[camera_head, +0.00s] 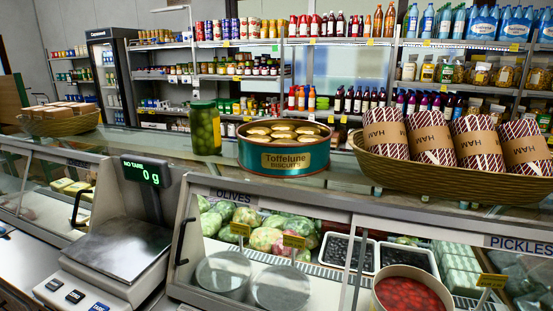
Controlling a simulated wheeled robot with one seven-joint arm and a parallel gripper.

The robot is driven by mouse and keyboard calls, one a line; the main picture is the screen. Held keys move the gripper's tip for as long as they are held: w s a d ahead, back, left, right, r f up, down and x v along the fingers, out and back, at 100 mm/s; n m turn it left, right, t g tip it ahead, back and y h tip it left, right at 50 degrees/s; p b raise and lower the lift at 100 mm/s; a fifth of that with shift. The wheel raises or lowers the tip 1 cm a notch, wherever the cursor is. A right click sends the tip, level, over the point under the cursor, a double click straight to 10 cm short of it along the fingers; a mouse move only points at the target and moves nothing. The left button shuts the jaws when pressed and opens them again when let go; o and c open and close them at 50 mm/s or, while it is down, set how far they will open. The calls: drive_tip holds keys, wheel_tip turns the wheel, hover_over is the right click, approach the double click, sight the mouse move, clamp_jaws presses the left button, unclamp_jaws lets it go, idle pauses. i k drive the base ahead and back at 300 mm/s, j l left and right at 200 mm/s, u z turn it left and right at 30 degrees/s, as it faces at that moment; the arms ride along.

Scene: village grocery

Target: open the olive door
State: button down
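The olive door is a glass panel in a pale metal frame (298,206) on the counter case, under a label reading OLIVES (233,195). A black upright handle (184,240) sits at its left edge, right beside the scale. The door looks shut, though its far edges are hard to make out. Behind the glass are wrapped green and pink goods, two grey round shapes and small price cards. My gripper is not in view.
A scale (118,250) with a raised display stands left of the handle. On the counter top are a jar of green olives (205,130), a biscuit tin (283,158) and a ham basket (400,173). A PICKLES label (520,245) is at right. Stocked shelves stand behind.

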sight(327, 213)
drive_tip(key=i+j+u, duration=0.1)
drive_tip(key=j+u, duration=0.25)
drive_tip(key=i+j+u, duration=0.15)
drive_tip(key=u, duration=0.2)
drive_tip(key=i+j+u, duration=0.15)
drive_tip(key=u, duration=0.2)
drive_tip(key=j, duration=0.1)
